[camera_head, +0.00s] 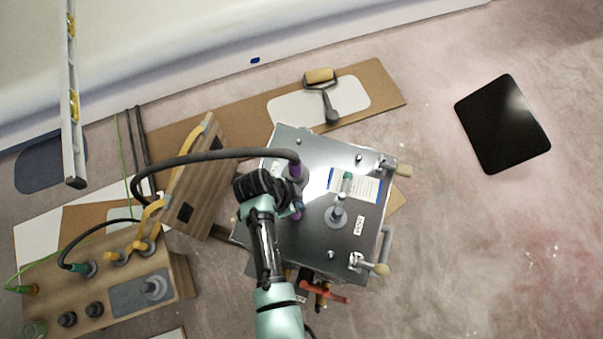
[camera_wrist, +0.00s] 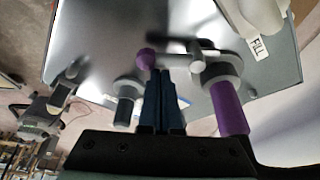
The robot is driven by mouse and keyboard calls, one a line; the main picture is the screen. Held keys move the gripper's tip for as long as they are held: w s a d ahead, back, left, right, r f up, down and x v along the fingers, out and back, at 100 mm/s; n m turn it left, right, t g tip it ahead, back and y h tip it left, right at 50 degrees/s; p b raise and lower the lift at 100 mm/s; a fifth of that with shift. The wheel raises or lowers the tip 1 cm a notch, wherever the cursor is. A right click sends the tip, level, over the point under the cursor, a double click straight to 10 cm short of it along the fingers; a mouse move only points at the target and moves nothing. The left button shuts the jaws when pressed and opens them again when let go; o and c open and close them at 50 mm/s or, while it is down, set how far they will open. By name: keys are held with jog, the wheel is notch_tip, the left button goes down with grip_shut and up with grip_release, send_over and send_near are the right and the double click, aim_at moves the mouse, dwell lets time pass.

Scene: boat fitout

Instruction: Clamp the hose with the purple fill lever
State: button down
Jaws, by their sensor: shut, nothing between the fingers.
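A dark hose (camera_head: 215,155) arches from the wooden panel to the metal box (camera_head: 310,150), ending in a purple sleeve (camera_head: 296,170) at a grey fitting. The purple sleeve (camera_wrist: 229,108) and grey fitting (camera_wrist: 220,72) also show in the wrist view. A grey lever (camera_wrist: 190,52) reaches left from the fitting to a purple knob (camera_wrist: 146,58). The knob (camera_head: 298,213) is small in the head view, right of my gripper. My gripper (camera_wrist: 163,75) is shut and empty, its fingertips close to the knob; I cannot tell if they touch. The wrist hides part of the box in the head view.
The wooden panel (camera_head: 95,290) with hoses stands left. Floor on the right is clear around a black slab (camera_head: 502,124).

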jog(key=m, duration=0.1)
jog(key=a+m+g, duration=0.1)
jog(key=m, duration=0.1)
jog(key=s+m+b, duration=0.1)
jog(key=m, duration=0.1)
jog(key=shift+a+g, duration=0.35)
jog(key=shift+g, duration=0.05)
jog(key=shift+a, duration=0.5)
